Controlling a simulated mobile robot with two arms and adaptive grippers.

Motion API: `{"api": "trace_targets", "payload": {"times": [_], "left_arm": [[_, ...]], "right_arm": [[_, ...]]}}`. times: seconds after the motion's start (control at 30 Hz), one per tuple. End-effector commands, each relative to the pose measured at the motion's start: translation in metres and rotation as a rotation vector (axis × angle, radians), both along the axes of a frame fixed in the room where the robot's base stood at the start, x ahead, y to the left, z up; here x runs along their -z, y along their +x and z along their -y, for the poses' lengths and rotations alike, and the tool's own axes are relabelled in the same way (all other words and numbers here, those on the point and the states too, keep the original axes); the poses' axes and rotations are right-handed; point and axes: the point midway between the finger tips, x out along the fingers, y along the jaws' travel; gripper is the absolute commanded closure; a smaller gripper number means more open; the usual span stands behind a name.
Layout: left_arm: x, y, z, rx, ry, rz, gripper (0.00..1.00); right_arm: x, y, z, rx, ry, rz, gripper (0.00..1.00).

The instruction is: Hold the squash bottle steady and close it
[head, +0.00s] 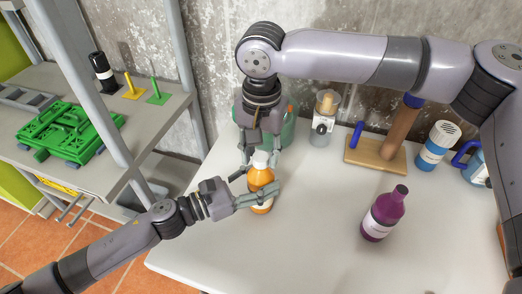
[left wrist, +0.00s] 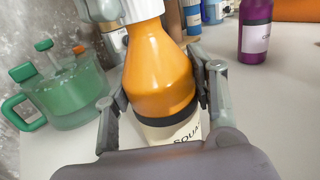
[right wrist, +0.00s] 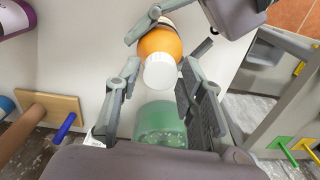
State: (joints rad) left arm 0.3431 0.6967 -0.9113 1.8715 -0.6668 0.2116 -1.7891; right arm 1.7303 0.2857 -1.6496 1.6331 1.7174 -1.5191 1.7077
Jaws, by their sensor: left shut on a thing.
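The squash bottle (head: 260,178) is orange with a white label and stands upright on the white table. Its white cap (right wrist: 160,72) sits on the neck; I cannot tell how tight it is. My left gripper (head: 262,197) is shut on the bottle's body from the side; its fingers press on both flanks in the left wrist view (left wrist: 160,95). The label there is partly hidden by my gripper. My right gripper (head: 262,152) points down from above, its open fingers on either side of the cap, with gaps visible in the right wrist view (right wrist: 160,75).
A green jug (left wrist: 65,90) stands close behind the bottle. A purple bottle (head: 382,214) stands to the right. A dispenser (head: 323,118), a wooden stand (head: 372,156) and a blue-labelled container (head: 437,146) line the back. A shelf (head: 95,175) is at left. The table's front is clear.

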Motion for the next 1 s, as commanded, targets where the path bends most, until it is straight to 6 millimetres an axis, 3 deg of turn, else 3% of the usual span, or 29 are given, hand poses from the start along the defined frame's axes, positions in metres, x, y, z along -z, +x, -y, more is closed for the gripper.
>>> {"api": "trace_targets", "payload": {"times": [0.17, 0.57, 1.0], "left_arm": [[0.001, 0.0, 0.0, 0.001, 0.0, -0.001, 0.88], [0.001, 0.0, 0.0, 0.001, 0.0, -0.001, 0.88], [0.001, 0.0, 0.0, 0.001, 0.0, -0.001, 0.88]], "right_arm": [[0.0, 0.0, 0.0, 0.0, 0.0, 0.0, 0.5], [-0.007, 0.0, 0.0, 0.0, 0.002, 0.002, 0.5], [-0.092, 0.0, 0.0, -0.001, 0.001, 0.002, 0.5]]}}
